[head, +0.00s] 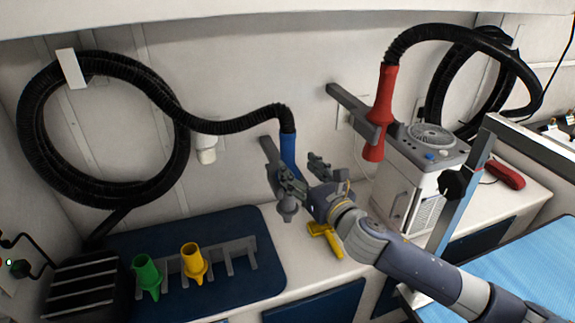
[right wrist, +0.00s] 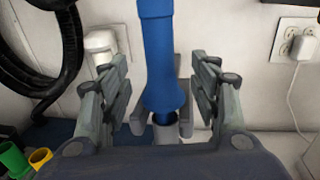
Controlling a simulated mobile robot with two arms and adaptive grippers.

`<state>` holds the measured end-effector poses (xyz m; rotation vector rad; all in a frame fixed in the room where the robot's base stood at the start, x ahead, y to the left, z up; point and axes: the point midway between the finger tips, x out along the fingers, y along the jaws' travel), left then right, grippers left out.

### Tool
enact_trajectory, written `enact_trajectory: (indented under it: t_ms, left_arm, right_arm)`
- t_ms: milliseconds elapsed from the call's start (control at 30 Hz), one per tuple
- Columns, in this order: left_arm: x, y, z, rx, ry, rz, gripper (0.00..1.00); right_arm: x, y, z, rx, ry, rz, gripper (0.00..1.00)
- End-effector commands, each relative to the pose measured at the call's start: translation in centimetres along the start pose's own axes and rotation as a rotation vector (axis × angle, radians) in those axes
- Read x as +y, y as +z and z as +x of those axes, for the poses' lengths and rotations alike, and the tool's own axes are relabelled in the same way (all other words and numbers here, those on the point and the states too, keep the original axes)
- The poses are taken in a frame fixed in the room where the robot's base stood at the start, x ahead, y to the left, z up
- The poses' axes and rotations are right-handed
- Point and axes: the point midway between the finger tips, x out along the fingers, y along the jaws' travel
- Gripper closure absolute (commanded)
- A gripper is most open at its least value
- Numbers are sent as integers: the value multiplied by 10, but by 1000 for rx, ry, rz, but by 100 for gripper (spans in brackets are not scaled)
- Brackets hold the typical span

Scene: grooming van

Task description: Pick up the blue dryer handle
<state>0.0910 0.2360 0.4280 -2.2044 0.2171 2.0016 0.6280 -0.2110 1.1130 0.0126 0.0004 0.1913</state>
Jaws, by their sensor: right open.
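The blue dryer handle (head: 288,150) hangs upright in a grey wall holder (head: 268,150), with a black hose running from its top to the left. In the right wrist view the blue handle (right wrist: 162,60) stands between the two fingers, its flared lower end near the holder's prongs. My right gripper (head: 303,178) is open in front of the handle, and its fingers hide the handle's lower part in the head view. In the right wrist view my right gripper (right wrist: 163,95) has a visible gap on both sides of the handle. My left gripper is not in view.
A red handle (head: 386,100) hangs in another holder at right, above a white machine (head: 415,170). Green (head: 147,275) and yellow (head: 193,262) nozzles stand on a rack over a blue mat (head: 265,275). A yellow tool (head: 325,238) lies on the counter below my right arm.

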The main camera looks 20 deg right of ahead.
Motion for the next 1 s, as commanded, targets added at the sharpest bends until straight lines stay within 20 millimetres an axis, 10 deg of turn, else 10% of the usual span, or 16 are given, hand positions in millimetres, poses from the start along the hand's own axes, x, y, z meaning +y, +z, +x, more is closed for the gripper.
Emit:
enact_trajectory:
  t_ms: [900,1000]
  left_arm:
    - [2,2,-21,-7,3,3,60]
    - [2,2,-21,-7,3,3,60]
  right_arm:
    - [0,0,66,2,1,3,43]
    - [0,0,66,2,1,3,62]
